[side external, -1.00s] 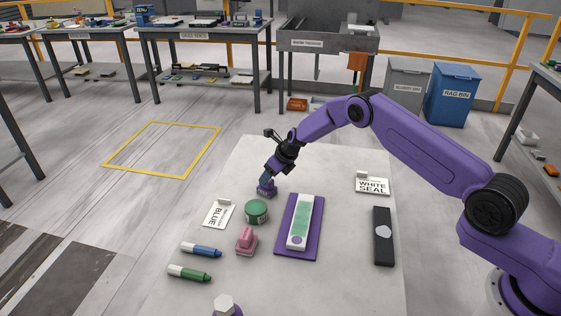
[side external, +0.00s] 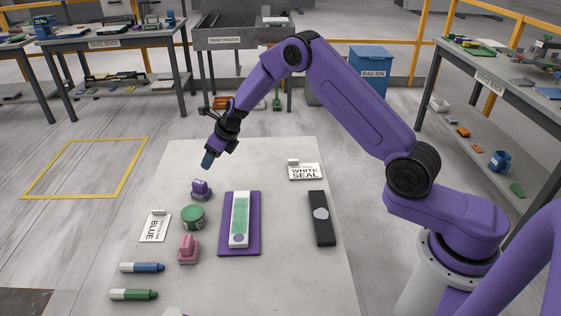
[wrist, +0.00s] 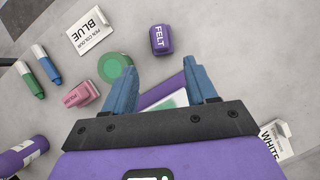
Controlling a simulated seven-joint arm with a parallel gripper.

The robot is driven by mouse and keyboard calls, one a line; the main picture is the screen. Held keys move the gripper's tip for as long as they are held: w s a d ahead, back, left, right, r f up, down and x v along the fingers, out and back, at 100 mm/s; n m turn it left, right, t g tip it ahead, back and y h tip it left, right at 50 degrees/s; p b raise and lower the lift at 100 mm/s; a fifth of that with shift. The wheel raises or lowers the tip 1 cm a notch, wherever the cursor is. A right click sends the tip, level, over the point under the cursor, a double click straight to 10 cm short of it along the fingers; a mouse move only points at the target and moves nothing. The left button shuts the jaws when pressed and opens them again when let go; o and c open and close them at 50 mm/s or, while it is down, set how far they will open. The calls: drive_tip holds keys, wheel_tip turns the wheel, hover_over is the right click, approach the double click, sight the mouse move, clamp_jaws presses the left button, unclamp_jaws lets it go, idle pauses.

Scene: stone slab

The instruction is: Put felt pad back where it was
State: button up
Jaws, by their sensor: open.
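The felt pad (side external: 201,189), a small purple block with a knob, stands on the stone slab (side external: 290,265) behind the green round tin. In the wrist view the purple block (wrist: 161,39) reads "FELT" and lies clear of my fingers. My gripper (side external: 207,160) is above and slightly behind the pad, apart from it. Its two blue fingers (wrist: 160,76) are spread, with nothing held between them.
A green tin (side external: 192,217), a pink stamp (side external: 188,249), a BLUE card (side external: 155,227) and two markers, blue (side external: 142,267) and green (side external: 134,294), lie left. A purple mat (side external: 254,232) bears a white strip. A black bar (side external: 321,218) and WHITE SEAL card (side external: 306,172) lie right.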

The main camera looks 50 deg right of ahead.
drive_tip(key=s+a+r+n+g, duration=0.1)
drive_tip(key=s+a+r+n, duration=0.3)
drive_tip(key=s+n, duration=0.35)
drive_tip(key=s+a+r+n+g+y, duration=0.1)
drive_tip(key=s+a+r+n+g, duration=0.2)
drive_tip(key=s+n, duration=0.45)
drive_tip(key=s+a+r+n, duration=0.4)
drive_tip(key=s+r+n, duration=0.15)
drive_tip(key=s, duration=0.25)
drive_tip(key=s+d+r+n+h, duration=0.1)
drive_tip(key=s+d+n, duration=0.3)
drive_tip(key=s+n, duration=0.4)
drive_tip(key=s+d+r+n+h, duration=0.1)
drive_tip(key=s+d+n, duration=0.4)
drive_tip(key=s, duration=0.5)
drive_tip(key=s+d+r+n+g+h, duration=0.1)
drive_tip(key=s+d+n, duration=0.3)
drive_tip(key=s+n, duration=0.5)
drive_tip(key=shift+s+d+n, duration=0.2)
drive_tip(key=shift+d+n, duration=0.2)
drive_tip(key=shift+n, duration=0.45)
